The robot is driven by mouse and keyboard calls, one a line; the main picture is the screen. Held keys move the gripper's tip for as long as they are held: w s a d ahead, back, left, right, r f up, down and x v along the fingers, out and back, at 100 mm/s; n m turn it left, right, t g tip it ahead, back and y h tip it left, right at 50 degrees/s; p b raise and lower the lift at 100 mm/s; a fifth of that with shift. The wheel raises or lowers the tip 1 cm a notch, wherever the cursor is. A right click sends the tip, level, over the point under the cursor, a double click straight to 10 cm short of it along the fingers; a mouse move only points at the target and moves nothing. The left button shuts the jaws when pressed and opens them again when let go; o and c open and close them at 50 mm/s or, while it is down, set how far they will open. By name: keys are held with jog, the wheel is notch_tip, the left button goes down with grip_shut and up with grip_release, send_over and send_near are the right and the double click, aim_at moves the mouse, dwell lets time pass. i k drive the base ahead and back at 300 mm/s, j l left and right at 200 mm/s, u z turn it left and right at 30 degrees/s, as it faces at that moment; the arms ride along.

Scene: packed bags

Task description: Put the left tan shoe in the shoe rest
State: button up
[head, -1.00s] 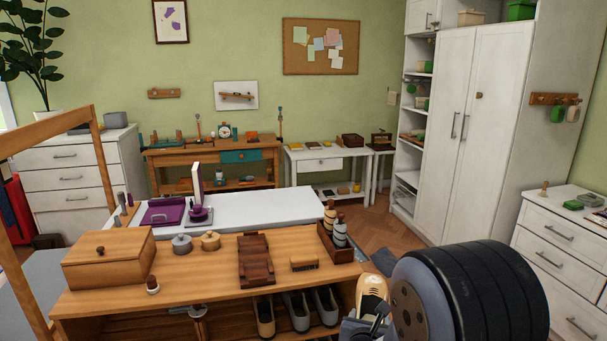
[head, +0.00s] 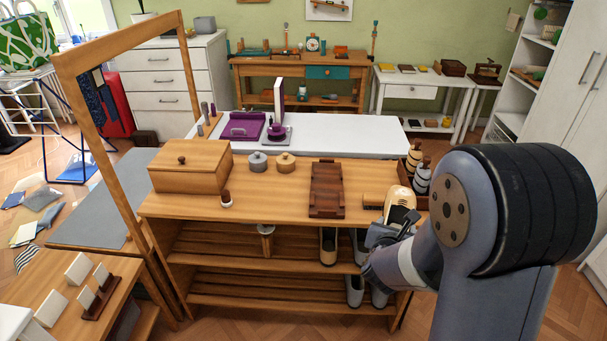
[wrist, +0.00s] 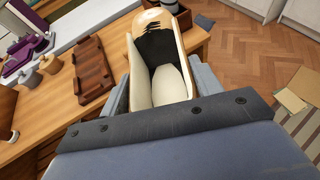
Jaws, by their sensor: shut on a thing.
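A tan shoe (head: 400,203) with a dark top is held in my gripper (head: 384,234) at the right end of the wooden bench. In the wrist view the shoe (wrist: 184,88) points away from me, its pale inside facing up, between the two fingers. The dark brown slatted wooden piece on the bench top, which looks like the shoe rest (head: 326,188), is empty and left of the shoe. It also shows in the wrist view (wrist: 92,68). Another tan shoe (head: 328,248) stands on the bench's upper shelf, beside grey shoes (head: 358,246).
On the bench top (head: 270,210) are a wooden box (head: 190,166), two small lidded tins (head: 285,162) and a small brown-topped item (head: 227,200). A brush (head: 373,200) lies just left of the shoe. A dark tray with bottles (head: 422,180) stands behind it.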

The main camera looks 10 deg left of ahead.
aim_at(325, 185)
jog(key=i+l+u, duration=0.15)
jog(key=i+u, duration=0.2)
jog(key=i+l+u, duration=0.35)
jog(key=i, duration=0.15)
